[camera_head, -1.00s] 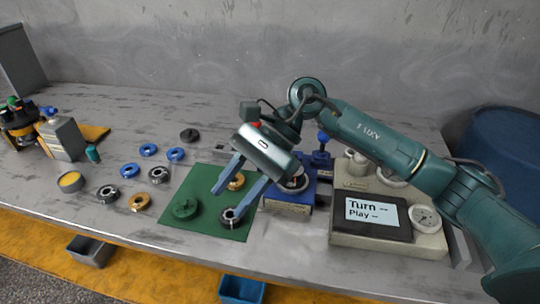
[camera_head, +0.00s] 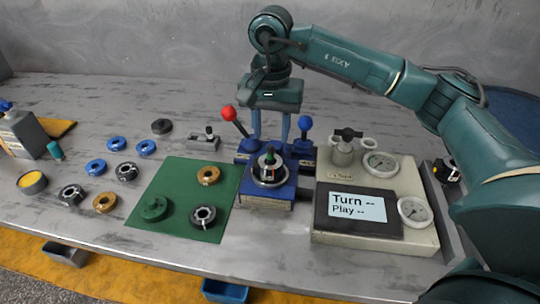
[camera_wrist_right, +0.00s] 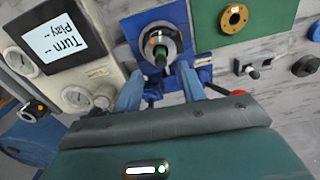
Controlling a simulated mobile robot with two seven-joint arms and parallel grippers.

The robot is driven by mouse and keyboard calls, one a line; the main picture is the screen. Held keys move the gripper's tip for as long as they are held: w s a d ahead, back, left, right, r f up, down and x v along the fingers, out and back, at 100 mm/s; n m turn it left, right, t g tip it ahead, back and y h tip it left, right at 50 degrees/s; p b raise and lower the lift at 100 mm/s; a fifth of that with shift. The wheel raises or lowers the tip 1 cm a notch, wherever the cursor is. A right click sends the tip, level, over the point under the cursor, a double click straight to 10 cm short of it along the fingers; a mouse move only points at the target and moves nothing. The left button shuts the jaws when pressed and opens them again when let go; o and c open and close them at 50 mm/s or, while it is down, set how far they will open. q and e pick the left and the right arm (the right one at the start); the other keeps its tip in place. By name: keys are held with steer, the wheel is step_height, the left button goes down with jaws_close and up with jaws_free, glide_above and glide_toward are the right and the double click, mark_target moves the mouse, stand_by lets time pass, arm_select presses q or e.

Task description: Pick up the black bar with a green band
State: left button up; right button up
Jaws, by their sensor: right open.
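The black bar with a green band (camera_head: 270,158) stands upright in the round metal holder of the blue fixture (camera_head: 265,199). In the right wrist view the bar's green part (camera_wrist_right: 160,57) shows end-on in the metal ring. My right gripper (camera_head: 270,140) is open and points down, just behind the bar. In the right wrist view its two blue fingers (camera_wrist_right: 161,72) lie to either side of the bar's line, with nothing between them gripped. How far the fingertips are from the bar is hard to tell. My left gripper is not in view.
A red-knobbed lever (camera_head: 229,114) and a blue-knobbed lever (camera_head: 305,124) rise close beside the fingers. A control box with a screen (camera_head: 358,207) stands to the right. A green mat (camera_head: 180,192) with rings lies to the left, with several more rings beyond it.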

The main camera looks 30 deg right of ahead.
mark_target(270, 145)
step_height(270, 145, down, 6)
steer(key=shift+r+p, duration=0.1)
steer(key=shift+p, duration=0.25)
jaws_close()
stand_by(0.4)
